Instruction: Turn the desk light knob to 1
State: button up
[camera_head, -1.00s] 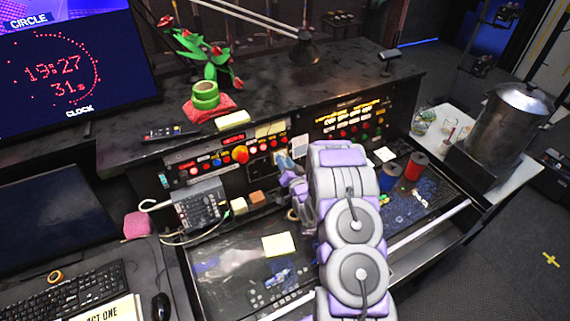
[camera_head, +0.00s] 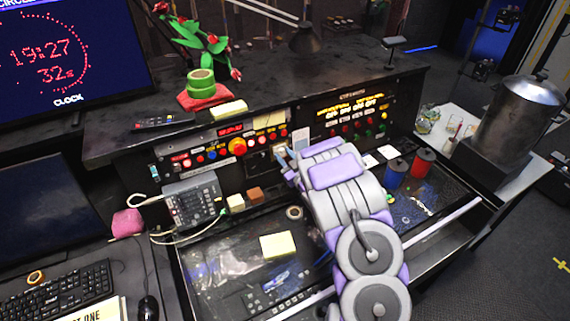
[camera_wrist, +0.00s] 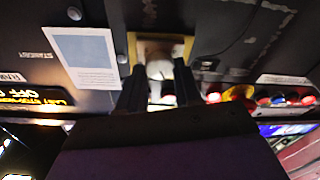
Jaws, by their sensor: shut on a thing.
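My gripper (camera_head: 284,157) is at the front of the black control panel, right of the big yellow-and-red button. In the wrist view, its two dark fingers (camera_wrist: 160,88) stand on either side of a pale knob (camera_wrist: 160,68). The knob sits in front of a tan plate (camera_wrist: 143,42) on the panel. The fingers are shut on it. Its pointer and any number marks cannot be read. The desk lamp (camera_head: 305,40) stands on the shelf above the panel. Whether it is lit cannot be told. My forearm covers part of the desk below the panel.
A white card (camera_wrist: 86,58) is beside the knob. Close on the other side are the yellow-and-red button (camera_head: 237,146) and several small coloured buttons. Lit switches (camera_head: 350,108) are at the right. Blue (camera_head: 395,172) and red (camera_head: 424,162) cylinders stand near my arm.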

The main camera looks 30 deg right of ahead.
jog(key=n+b, duration=0.2)
jog(key=n+y+b, duration=0.1)
jog(key=n, duration=0.2)
jog(key=n+g+b, duration=0.1)
jog(key=n+b, duration=0.1)
jog(key=shift+d+f+b, duration=0.1)
jog(key=shift+f+b, duration=0.2)
jog(key=shift+f, duration=0.1)
jog(key=shift+r+n+g+y+b, duration=0.1)
jog(key=shift+n+g+y+b, duration=0.15)
jog(key=shift+n+b, duration=0.7)
jog(key=shift+r+n+g+y+b, duration=0.2)
jog(key=shift+n+b, duration=0.25)
jog(key=shift+n, duration=1.2)
jog(key=shift+f, duration=0.1)
jog(key=o, duration=1)
jog(key=shift+o, duration=0.2)
